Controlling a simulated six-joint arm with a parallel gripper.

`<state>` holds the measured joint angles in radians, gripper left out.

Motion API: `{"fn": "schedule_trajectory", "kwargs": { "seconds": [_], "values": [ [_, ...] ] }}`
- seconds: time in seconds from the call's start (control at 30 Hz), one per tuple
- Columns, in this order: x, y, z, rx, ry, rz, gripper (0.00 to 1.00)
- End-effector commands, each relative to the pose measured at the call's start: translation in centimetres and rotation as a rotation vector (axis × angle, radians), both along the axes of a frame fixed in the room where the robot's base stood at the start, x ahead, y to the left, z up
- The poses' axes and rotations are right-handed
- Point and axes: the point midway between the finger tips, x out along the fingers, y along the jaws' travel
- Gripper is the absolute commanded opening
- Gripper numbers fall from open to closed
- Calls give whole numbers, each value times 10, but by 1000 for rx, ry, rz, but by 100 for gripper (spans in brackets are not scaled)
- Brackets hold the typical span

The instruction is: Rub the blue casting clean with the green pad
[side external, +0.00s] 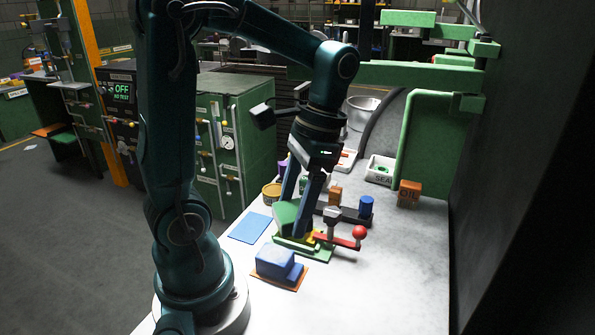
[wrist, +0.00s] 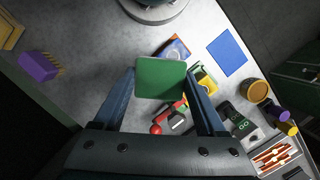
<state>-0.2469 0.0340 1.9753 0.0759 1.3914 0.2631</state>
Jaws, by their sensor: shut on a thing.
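The green pad (side external: 286,216) is between the two blue fingers of my gripper (side external: 296,222), held above the bench. In the wrist view the pad (wrist: 160,77) spans the space between the fingertips, and my gripper (wrist: 160,82) is shut on it. The blue casting (side external: 275,262) is a stepped block on an orange base plate (side external: 298,284) near the bench's left front. The pad is apart from it, higher and farther back. In the wrist view the casting (wrist: 175,47) shows just beyond the pad, partly hidden by it.
A green clamp with a red-knobbed lever (side external: 359,232) stands just right of the casting, under my gripper. A flat blue sheet (side external: 250,228) lies left. The front right of the bench is bare.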

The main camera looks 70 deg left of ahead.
Motion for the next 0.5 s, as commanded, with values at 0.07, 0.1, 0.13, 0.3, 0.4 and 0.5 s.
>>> {"fn": "schedule_trajectory", "kwargs": {
  "seconds": [0.07,0.1,0.13,0.3,0.4,0.5],
  "values": [
    [0,0,0,0,-6,-90,13],
    [0,0,-1,-1,-9,-159,13],
    [0,0,-1,1,-10,-214,13],
    [0,1,-2,1,-9,-526,13],
    [0,2,-2,1,-4,-658,13],
    [0,3,-3,2,1,-731,13]
  ]
}}
